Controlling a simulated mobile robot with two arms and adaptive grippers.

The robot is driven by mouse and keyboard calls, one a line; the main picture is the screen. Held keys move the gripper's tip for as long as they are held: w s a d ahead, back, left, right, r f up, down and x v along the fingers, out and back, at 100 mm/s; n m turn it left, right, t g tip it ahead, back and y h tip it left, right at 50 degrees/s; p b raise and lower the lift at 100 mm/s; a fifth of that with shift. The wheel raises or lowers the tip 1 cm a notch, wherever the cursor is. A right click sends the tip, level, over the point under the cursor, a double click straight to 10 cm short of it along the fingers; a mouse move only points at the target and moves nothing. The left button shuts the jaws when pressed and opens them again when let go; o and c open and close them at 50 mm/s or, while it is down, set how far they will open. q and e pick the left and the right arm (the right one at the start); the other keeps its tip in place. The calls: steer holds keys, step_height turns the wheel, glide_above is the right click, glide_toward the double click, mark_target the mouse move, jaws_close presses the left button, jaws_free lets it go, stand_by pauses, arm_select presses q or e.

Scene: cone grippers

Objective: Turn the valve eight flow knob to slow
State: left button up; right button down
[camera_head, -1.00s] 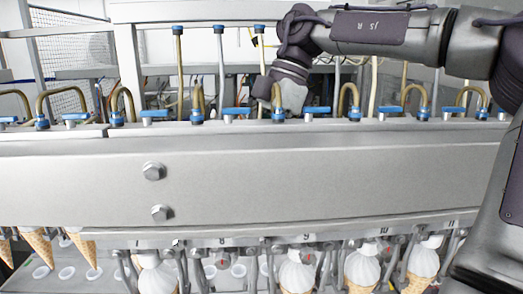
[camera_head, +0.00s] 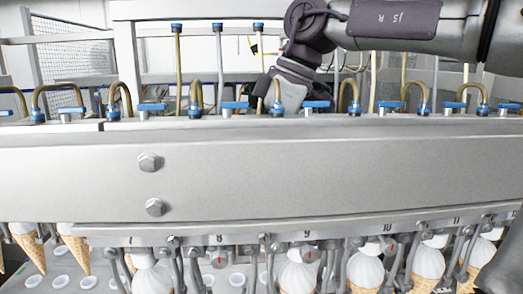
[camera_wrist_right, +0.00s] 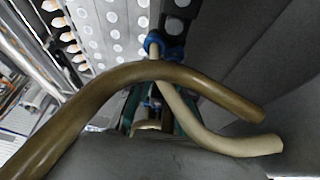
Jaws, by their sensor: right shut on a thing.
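The valve eight flow knob, a blue lever (camera_head: 234,105), stands on top of the long metal rail, above and slightly right of the label 8 (camera_head: 219,240). My right gripper (camera_head: 254,97) reaches down behind the rail beside this knob, its fingertips partly hidden by hoses and fittings. In the right wrist view, its teal-edged fingers (camera_wrist_right: 152,112) are closed around a small blue part, mostly hidden behind a brown hose (camera_wrist_right: 150,72). It appears to be the knob. The knob's exact setting cannot be read. My left gripper is not in view.
More blue knobs, such as one above label 9 (camera_head: 316,104), line the rail (camera_head: 300,165). Curved brown hoses (camera_head: 349,92) and upright pipes (camera_head: 220,65) stand close to my right gripper. Ice cream cones (camera_head: 428,268) hang below the rail.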

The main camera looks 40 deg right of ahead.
steer(key=shift+r, duration=0.1)
stand_by(0.4)
steer(key=c, duration=1.1)
jaws_free()
steer(key=shift+w, duration=0.1)
steer(key=v, duration=1.2)
steer(key=shift+a, duration=0.1)
